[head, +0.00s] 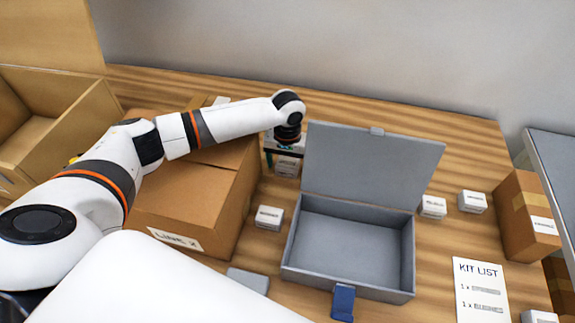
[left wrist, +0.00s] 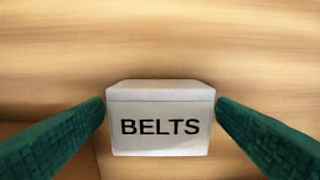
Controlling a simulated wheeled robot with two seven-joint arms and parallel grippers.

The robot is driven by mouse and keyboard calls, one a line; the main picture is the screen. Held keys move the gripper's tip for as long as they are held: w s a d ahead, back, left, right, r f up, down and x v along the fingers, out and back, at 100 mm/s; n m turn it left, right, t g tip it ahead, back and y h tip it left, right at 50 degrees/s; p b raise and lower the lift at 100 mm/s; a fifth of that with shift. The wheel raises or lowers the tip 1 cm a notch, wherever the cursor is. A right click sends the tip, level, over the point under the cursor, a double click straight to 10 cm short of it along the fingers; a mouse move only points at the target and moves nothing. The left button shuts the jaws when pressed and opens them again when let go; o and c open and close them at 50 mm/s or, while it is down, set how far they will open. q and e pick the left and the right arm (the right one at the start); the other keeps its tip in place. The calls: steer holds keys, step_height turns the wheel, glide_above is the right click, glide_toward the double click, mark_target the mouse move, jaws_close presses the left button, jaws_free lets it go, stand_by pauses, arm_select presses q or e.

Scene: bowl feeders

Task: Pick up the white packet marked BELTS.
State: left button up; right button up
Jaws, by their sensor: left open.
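The white packet marked BELTS (left wrist: 160,143) stands on the wooden table, its label facing the left wrist camera. My left gripper (left wrist: 160,102) is open, with one green finger on each side of the packet. The fingertips are close to its side edges; I cannot tell whether they touch. My right gripper is not in view.
An open grey box (head: 350,244) with a raised lid (head: 372,165) stands right of the gripper. A cardboard carton marked LINE 2 (head: 205,205) stands close on the left. Other small white packets (head: 269,217) and a kit list (head: 480,289) lie around the grey box.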

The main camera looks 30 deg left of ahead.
arm_select(q)
steer(key=shift+f, duration=0.2)
steer(key=c, duration=1.2)
steer(key=shift+o, duration=0.2)
steer(key=shift+r, duration=0.1)
